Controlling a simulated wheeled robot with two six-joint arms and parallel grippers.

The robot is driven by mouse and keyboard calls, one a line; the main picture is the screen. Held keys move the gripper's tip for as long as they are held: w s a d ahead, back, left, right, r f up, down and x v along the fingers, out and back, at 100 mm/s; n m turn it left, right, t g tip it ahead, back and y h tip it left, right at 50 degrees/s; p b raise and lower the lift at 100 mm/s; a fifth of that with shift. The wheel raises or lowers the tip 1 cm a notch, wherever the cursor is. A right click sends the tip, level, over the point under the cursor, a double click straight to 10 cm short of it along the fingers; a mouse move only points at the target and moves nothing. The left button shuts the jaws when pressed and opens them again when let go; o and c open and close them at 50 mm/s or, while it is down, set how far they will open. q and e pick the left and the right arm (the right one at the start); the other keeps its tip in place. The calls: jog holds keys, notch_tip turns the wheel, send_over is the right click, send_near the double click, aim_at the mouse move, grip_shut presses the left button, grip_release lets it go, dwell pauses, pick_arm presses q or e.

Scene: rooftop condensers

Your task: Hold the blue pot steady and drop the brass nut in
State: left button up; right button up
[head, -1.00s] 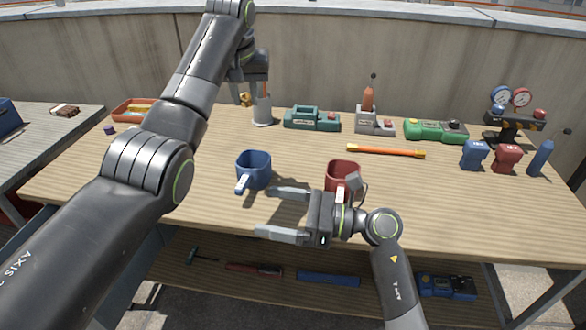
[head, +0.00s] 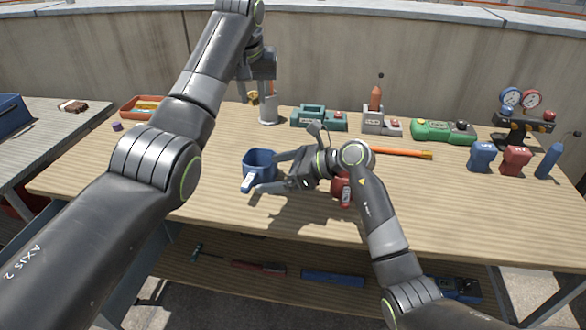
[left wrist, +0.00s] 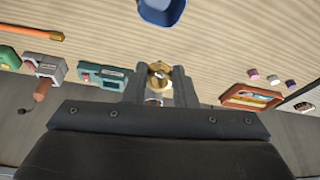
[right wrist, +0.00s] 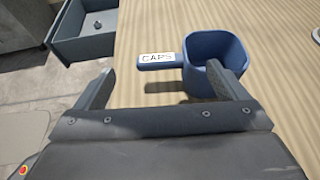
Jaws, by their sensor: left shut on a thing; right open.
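The blue pot (head: 261,163) stands upright on the workbench, its handle toward the front. In the right wrist view the handle of the blue pot (right wrist: 212,48) carries a white "CAPS" label. My right gripper (head: 266,172) is open and empty beside the pot. In the right wrist view its fingers point toward the pot, with the handle ahead between them; I cannot tell if they touch it. My left gripper (left wrist: 160,82) is shut on the brass nut (left wrist: 160,70) at the back of the bench.
A red pot (head: 341,190) stands right of the blue pot, partly behind my right arm. A grey cylinder (head: 268,110) stands near my left gripper. Green tools (head: 440,130), an orange bar (head: 402,152) and gauges (head: 522,98) line the back and right. The front left bench is clear.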

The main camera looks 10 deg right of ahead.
aim_at(256, 176)
jog(key=x, duration=0.6)
jog(key=c, duration=1.1)
pick_arm(q)
notch_tip(256, 176, down, 12)
dwell(0.9)
jog(key=shift+r, duration=0.1)
jog(key=o, duration=1.1)
jog(key=shift+c, duration=0.2)
